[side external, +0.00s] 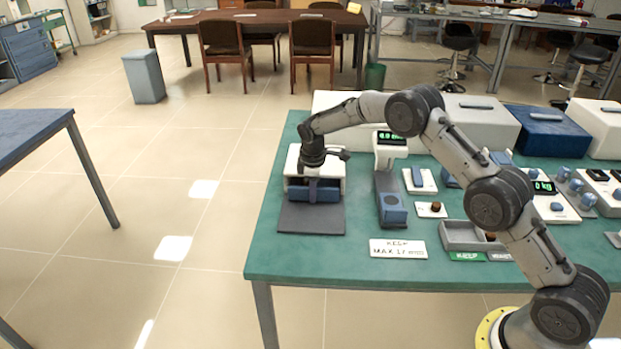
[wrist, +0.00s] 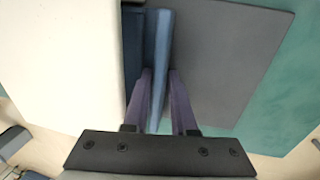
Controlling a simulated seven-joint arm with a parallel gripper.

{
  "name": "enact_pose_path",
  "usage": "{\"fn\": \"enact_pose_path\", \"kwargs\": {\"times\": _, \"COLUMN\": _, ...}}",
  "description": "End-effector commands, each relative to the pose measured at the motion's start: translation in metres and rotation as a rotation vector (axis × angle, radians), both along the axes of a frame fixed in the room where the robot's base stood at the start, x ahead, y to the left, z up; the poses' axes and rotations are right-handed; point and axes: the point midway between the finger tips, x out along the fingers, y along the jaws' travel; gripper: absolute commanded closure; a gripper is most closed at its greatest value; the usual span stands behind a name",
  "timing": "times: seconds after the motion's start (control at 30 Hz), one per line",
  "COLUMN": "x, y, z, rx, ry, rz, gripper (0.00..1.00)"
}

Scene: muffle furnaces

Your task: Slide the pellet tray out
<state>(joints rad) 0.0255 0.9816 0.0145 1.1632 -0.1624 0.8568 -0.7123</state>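The pellet tray is a blue, drawer-like piece at the front of a white box-shaped unit (side external: 294,160), above a dark grey mat (side external: 310,220). In the side external view its blue front (side external: 329,196) shows low in the unit. In the wrist view its upright blue edge (wrist: 160,60) runs between my two fingers. My gripper (wrist: 160,78) points down over the tray front, one purple finger on each side of that edge. Small gaps show beside the edge, so the fingers look open around it. The tray's inside and any pellets are hidden.
A blue-grey instrument with a green display (side external: 391,138) stands just right of the unit. A white sign (side external: 398,249) and a grey open tray (side external: 465,236) lie further right. The grey mat in front is clear, and the green table's (side external: 285,260) front edge lies beyond it.

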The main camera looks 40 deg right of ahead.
Motion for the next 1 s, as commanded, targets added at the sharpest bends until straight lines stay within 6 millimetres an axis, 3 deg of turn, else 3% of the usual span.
{"fn": "enact_pose_path", "kwargs": {"times": 0.03, "x": 0.0, "y": -0.003, "z": -0.005, "rx": -0.003, "ry": 0.001, "rz": -0.001, "gripper": 0.77}}
{"fn": "enact_pose_path", "kwargs": {"times": 0.17, "x": -0.001, "y": -0.004, "z": -0.006, "rx": -0.003, "ry": 0.002, "rz": -0.001, "gripper": 1.0}}
{"fn": "enact_pose_path", "kwargs": {"times": 0.47, "x": -0.003, "y": -0.002, "z": -0.007, "rx": -0.004, "ry": 0.005, "rz": 0.0, "gripper": 1.0}}
{"fn": "enact_pose_path", "kwargs": {"times": 1.0, "x": -0.027, "y": 0.021, "z": -0.009, "rx": -0.002, "ry": 0.017, "rz": 0.0, "gripper": 1.0}}
